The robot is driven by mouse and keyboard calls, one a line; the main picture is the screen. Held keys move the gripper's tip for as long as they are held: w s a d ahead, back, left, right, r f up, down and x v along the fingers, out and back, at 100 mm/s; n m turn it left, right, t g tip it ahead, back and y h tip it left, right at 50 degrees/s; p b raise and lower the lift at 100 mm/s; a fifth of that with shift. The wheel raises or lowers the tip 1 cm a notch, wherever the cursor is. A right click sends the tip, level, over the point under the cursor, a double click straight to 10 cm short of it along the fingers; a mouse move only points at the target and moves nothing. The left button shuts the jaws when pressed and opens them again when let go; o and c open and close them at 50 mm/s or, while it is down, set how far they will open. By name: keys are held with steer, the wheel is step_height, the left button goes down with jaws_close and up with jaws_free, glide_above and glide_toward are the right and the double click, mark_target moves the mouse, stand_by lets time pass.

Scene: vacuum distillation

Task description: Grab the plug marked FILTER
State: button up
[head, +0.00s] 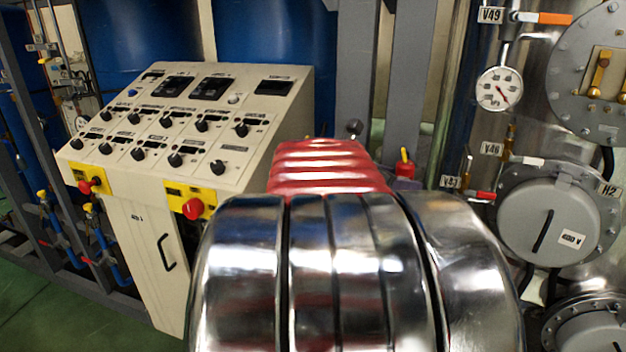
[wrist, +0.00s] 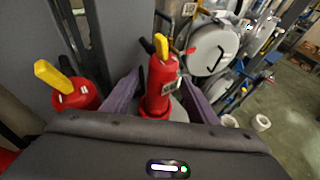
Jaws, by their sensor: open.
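In the wrist view, a red plug (wrist: 160,88) with a yellow lever on top stands between the two purple fingers of my gripper (wrist: 157,78). The fingers are open, one on each side of it. A small pale label is on its side, too small to read. A second red plug (wrist: 78,97) with a yellow lever is to the left, outside the fingers. In the head view, a red plug with a yellow lever (head: 404,168) shows beside my arm. I cannot tell which of the two it is.
A cream control console (head: 190,125) with knobs and red stop buttons stands left. Grey posts (head: 357,60) rise behind my arm. On the right are a steel vessel with a round gauge (head: 499,89), valves and a grey round cover (head: 545,222). Green floor is open at lower left.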

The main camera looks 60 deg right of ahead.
steer(key=shift+c, duration=0.4)
steer(key=c, duration=1.3)
steer(key=shift+o, duration=0.2)
steer(key=shift+r, duration=0.15)
step_height(320, 180, up, 10)
steer(key=shift+f, duration=0.1)
